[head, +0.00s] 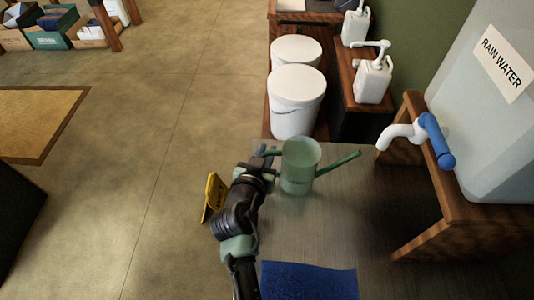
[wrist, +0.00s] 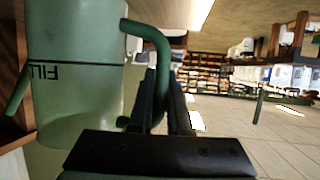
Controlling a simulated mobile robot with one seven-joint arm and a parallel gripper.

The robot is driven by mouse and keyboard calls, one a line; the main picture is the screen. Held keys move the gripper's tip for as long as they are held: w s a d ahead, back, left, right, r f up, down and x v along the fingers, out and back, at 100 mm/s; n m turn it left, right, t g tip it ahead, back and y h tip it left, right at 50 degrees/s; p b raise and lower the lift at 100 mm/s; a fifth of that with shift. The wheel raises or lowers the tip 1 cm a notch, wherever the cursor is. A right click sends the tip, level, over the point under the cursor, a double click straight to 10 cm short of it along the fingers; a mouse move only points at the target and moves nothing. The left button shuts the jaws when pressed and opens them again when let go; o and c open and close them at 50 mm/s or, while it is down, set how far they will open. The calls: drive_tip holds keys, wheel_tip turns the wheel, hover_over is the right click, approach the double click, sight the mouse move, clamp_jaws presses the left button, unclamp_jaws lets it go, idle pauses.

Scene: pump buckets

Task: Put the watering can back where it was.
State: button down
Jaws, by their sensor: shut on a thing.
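The green, see-through watering can (head: 300,172) is upright in the head view, with its spout pointing right toward the tap. My gripper (head: 268,163) is at its left side, shut on the can's handle. In the wrist view the handle (wrist: 158,50) passes between my fingers (wrist: 165,90), and the can's body (wrist: 75,100) with a dark fill line and the letters "FILL" fills the left. The can is over a grey slatted surface (head: 300,232). I cannot tell whether its base touches that surface.
A rain water tank (head: 480,120) with a white and blue tap (head: 430,138) stands on a wooden stand at right. Two white buckets (head: 297,98) and white pump bottles (head: 373,78) are behind the can. A yellow sign (head: 213,195) is left of my arm; a blue mat (head: 308,281) lies in front.

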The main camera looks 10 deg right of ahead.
drive_tip(key=shift+f, duration=0.4)
drive_tip(key=shift+f, duration=0.15)
drive_tip(key=c, duration=0.9)
unclamp_jaws()
drive_tip(key=shift+o, duration=0.2)
